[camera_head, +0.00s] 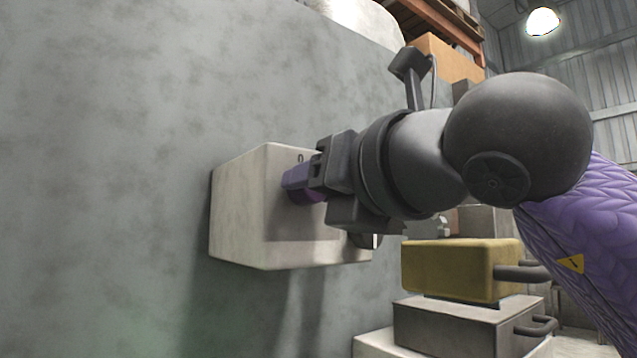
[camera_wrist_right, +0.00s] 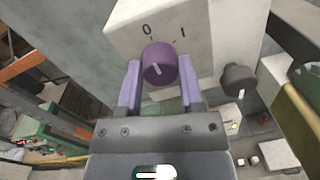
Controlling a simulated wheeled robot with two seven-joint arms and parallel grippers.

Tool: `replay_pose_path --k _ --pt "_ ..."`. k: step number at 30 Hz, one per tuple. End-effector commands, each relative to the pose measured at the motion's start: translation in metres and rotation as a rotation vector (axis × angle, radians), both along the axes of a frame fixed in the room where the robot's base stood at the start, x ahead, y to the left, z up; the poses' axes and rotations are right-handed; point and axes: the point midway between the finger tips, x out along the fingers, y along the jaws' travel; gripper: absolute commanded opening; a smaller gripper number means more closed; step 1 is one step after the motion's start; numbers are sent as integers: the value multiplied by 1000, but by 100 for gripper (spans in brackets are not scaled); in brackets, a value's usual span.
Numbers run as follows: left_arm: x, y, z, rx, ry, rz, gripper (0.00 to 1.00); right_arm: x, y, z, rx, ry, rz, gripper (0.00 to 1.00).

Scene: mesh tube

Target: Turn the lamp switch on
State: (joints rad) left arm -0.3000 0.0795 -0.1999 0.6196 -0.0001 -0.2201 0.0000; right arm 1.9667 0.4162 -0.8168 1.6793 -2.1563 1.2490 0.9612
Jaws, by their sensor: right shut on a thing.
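A pale switch box (camera_head: 240,215) is fixed to the grey wall. In the right wrist view its face (camera_wrist_right: 195,30) carries the marks 0 and I above a round purple knob (camera_wrist_right: 158,60). The knob has a short white line; which mark it points to is hard to tell. My right gripper (camera_head: 301,183) reaches the box face from the right. In the wrist view its two purple fingers (camera_wrist_right: 159,72) are shut on the knob, one on each side. The knob is mostly hidden in the head view. My left gripper is not in view.
A yellow case (camera_head: 455,268) rests on a grey case (camera_head: 445,325) below my right arm. A glowing lamp (camera_head: 543,21) hangs at the upper right. The wall left of the box is bare.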

Motion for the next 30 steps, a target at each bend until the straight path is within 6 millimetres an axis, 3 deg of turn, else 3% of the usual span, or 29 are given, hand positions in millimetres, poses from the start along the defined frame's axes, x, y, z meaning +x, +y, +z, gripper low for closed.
replay_pose_path --k 11,30 --pt "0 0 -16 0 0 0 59 0 0 -3 91 65 -1 0" --pt "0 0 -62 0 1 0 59 0 0 -2 557 405 -1 0"
